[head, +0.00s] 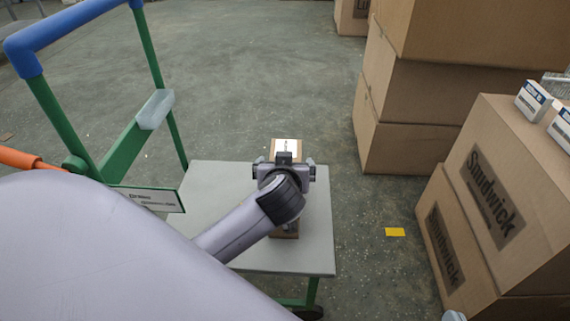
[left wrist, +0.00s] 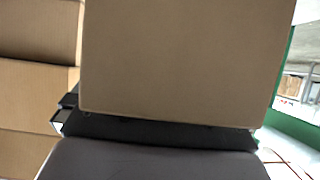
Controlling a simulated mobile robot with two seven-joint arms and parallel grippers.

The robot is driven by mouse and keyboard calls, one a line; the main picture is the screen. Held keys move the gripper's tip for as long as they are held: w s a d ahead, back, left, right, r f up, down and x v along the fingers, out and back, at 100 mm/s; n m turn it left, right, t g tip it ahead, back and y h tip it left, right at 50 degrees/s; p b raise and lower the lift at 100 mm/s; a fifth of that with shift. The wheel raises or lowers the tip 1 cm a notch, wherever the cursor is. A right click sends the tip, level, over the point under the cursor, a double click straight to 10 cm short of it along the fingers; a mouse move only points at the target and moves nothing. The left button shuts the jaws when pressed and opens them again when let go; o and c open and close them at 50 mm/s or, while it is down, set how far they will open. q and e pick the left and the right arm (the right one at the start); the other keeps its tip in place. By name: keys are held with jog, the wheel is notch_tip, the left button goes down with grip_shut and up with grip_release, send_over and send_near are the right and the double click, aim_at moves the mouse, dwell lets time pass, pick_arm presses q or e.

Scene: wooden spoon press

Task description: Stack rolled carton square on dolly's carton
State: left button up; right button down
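A small brown carton (head: 285,146) with a white label lies on the dolly's grey deck (head: 222,190). In the left wrist view a plain brown carton face (left wrist: 185,55) fills the middle, close to my left gripper (left wrist: 155,130). Its fingers and any grasp are hidden. I cannot tell which carton this is.
The dolly has a green frame (head: 55,125) and blue handle (head: 60,30) at left. Large cartons stand stacked at the back right (head: 415,90) and front right (head: 500,185), with small white boxes (head: 535,98) on top. A yellow patch (head: 395,232) marks the open floor between.

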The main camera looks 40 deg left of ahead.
pick_arm(q)
jog(key=shift+r, duration=0.2)
jog(key=p+v, duration=0.2)
jog(key=v, duration=0.2)
jog(key=p+v, duration=0.2)
jog(key=v, duration=0.6)
pick_arm(e)
jog(key=shift+s+d+r+g+h, duration=0.15)
jog(key=shift+d+r+g+h, duration=0.15)
jog(key=shift+d+h, duration=0.2)
